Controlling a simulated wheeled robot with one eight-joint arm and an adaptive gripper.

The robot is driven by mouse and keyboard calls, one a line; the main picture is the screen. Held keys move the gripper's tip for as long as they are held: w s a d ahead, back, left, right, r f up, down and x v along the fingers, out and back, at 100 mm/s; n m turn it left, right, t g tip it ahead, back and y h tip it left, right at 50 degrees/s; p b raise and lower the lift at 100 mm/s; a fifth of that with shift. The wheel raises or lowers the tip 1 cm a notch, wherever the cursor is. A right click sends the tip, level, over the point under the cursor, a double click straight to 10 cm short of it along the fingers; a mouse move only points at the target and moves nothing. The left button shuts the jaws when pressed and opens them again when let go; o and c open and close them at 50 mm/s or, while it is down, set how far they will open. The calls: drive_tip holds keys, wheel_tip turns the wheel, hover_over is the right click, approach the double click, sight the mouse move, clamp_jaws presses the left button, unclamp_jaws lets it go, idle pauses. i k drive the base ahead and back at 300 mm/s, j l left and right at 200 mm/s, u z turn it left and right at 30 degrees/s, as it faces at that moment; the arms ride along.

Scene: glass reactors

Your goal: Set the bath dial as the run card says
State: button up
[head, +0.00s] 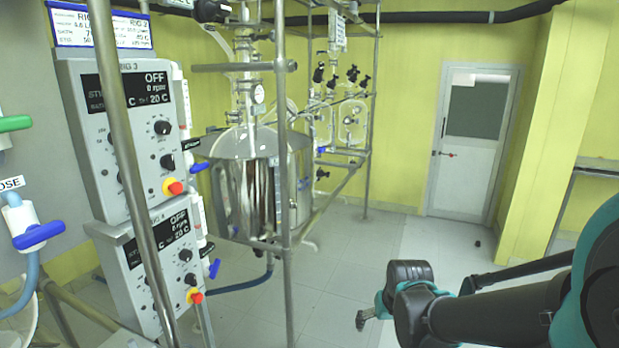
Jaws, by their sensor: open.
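The run cards (103,30) are fixed above the control boxes at the upper left; their small print is only partly legible. The upper control box (112,165), labelled RIG 3, shows OFF, 0 rpm and 20 C. It has two black dials, an upper one (162,128) and a lower one (167,161); which sets the bath I cannot tell. The lower control box (150,262) also shows OFF, 0 rpm and 20 C, with an upper dial (185,255) and a lower dial (190,279). My gripper (364,317) is at the lower right, open, well apart from the boxes, its fingers partly hidden.
A steel upright pole (125,150) crosses in front of the boxes. Another pole (285,200) and a jacketed reactor vessel (262,185) stand to their right. Red-and-yellow buttons (173,187) sit below the dials. Open floor (340,255) reaches to a white door (473,145).

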sight(184, 254)
drive_tip(key=u, duration=1.45)
